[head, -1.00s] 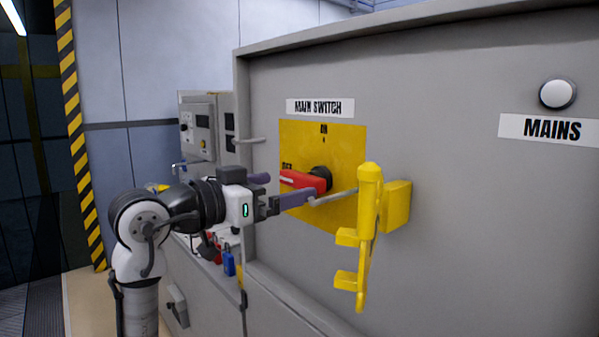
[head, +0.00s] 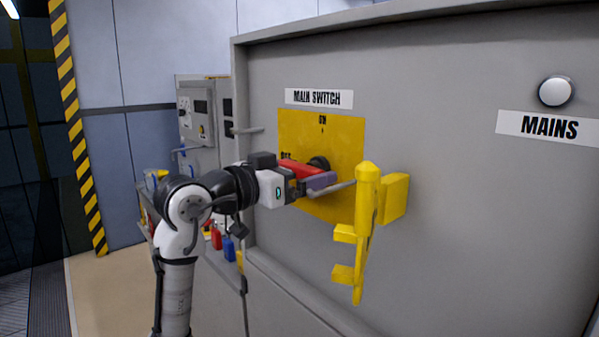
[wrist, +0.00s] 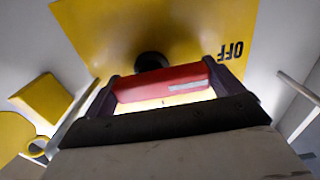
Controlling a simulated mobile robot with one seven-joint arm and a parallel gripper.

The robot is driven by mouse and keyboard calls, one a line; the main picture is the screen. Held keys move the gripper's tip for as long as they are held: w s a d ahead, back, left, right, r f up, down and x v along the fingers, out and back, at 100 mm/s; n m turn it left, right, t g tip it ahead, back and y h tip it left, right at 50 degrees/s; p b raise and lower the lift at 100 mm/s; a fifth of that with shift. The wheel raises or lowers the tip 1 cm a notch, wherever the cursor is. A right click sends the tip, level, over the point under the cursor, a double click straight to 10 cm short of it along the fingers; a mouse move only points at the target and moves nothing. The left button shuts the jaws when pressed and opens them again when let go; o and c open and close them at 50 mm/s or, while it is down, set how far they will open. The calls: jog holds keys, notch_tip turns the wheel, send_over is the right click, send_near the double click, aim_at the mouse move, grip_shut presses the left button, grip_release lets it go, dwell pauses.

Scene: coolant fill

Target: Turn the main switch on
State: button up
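The main switch has a red handle (head: 302,169) on a dark hub (head: 319,162), set on a yellow plate (head: 345,140) with ON at the top and OFF at the left. The handle points to the OFF side. My gripper (head: 308,177) is at the handle. In the wrist view the red handle (wrist: 160,84) lies between the two spread fingers of my gripper (wrist: 162,74), one near each end. Whether they touch it is unclear. In the head view one finger shows in front of the handle; the other is hidden.
The round MAINS lamp (head: 556,91) looks white. Coloured padlocks (head: 222,243) hang at the lower left.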

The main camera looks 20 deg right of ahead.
jog(key=shift+m, duration=0.3)
jog(key=m+b, duration=0.2)
jog(key=m, duration=0.1)
jog(key=shift+b, duration=0.4)
jog(key=m, duration=0.2)
jog(key=m+b, duration=0.1)
jog(key=m, duration=0.1)
jog(key=m+b, duration=0.1)
jog(key=shift+s+r+m, duration=0.2)
jog(key=shift+r+m, duration=0.1)
jog(key=shift+m, duration=0.1)
jog(key=m+b, duration=0.1)
jog(key=m, duration=0.1)
jog(key=m+b, duration=0.1)
jog(key=m, duration=0.1)
jog(key=shift+s+d+r+m, duration=0.1)
jog(key=shift+s+r+m, duration=0.05)
jog(key=shift+m, duration=0.15)
jog(key=shift+s+m+b, duration=0.15)
jog(key=shift+m+b, duration=0.35)
jog(key=shift+m, duration=1.4)
jog(key=shift+d+r, duration=0.1)
jog(key=o, duration=0.7)
jog(key=shift+c, duration=0.2)
